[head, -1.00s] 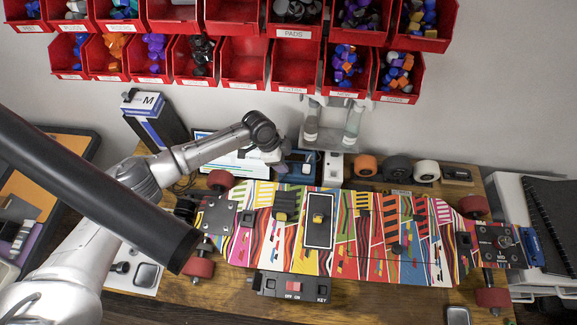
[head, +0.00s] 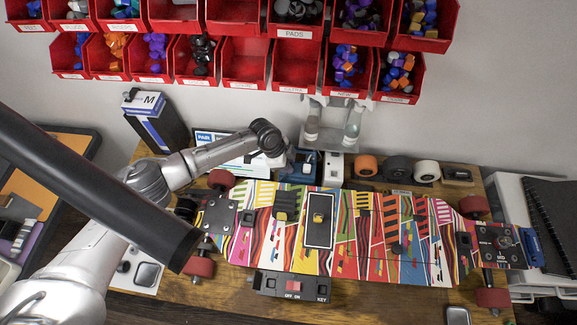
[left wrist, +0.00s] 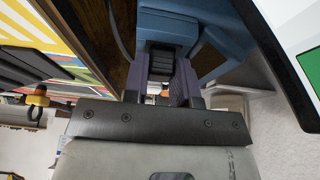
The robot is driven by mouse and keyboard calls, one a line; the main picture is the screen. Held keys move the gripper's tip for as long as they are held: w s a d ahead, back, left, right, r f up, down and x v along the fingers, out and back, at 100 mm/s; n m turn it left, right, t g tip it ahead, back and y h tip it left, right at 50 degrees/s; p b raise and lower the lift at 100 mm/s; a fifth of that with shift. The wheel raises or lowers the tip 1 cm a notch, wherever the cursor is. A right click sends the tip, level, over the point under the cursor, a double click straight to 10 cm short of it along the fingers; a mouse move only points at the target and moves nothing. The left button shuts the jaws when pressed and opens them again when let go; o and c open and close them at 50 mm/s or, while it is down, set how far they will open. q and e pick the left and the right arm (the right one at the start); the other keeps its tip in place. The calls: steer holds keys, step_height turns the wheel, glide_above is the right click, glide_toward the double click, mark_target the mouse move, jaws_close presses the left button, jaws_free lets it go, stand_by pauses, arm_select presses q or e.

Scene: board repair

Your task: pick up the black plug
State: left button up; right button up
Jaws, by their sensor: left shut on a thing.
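My left gripper (left wrist: 161,78) shows best in the left wrist view. Its two dark fingers are closed on a black ribbed block, which I take to be the black plug (left wrist: 163,58). The plug sits right in front of a blue holder (left wrist: 178,24); I cannot tell whether it is still seated in it. In the head view the left arm reaches behind the skateboard, to the blue holder (head: 299,170) at the back of the table. The fingers and plug are too small and covered to make out there. My right gripper is in neither current view.
A colourful skateboard deck (head: 350,250) with red wheels fills the middle of the table. Orange, black and white wheels stand in a row behind it. A switch box (head: 290,287) lies in front. Red parts bins (head: 243,65) hang on the wall above.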

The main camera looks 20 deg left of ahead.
arm_select(q)
jaws_close()
steer(key=shift+r, duration=0.1)
steer(key=shift+r, duration=0.5)
steer(key=r, duration=0.2)
steer(key=s+r, duration=0.1)
steer(key=shift+d+r, duration=0.25)
steer(key=shift+r, duration=0.1)
steer(key=s+d+r, duration=0.4)
steer(key=s+r, duration=0.2)
steer(key=s, duration=0.3)
steer(key=shift+s+d, duration=0.25)
steer(key=shift+s, duration=0.05)
steer(key=shift+r, duration=0.15)
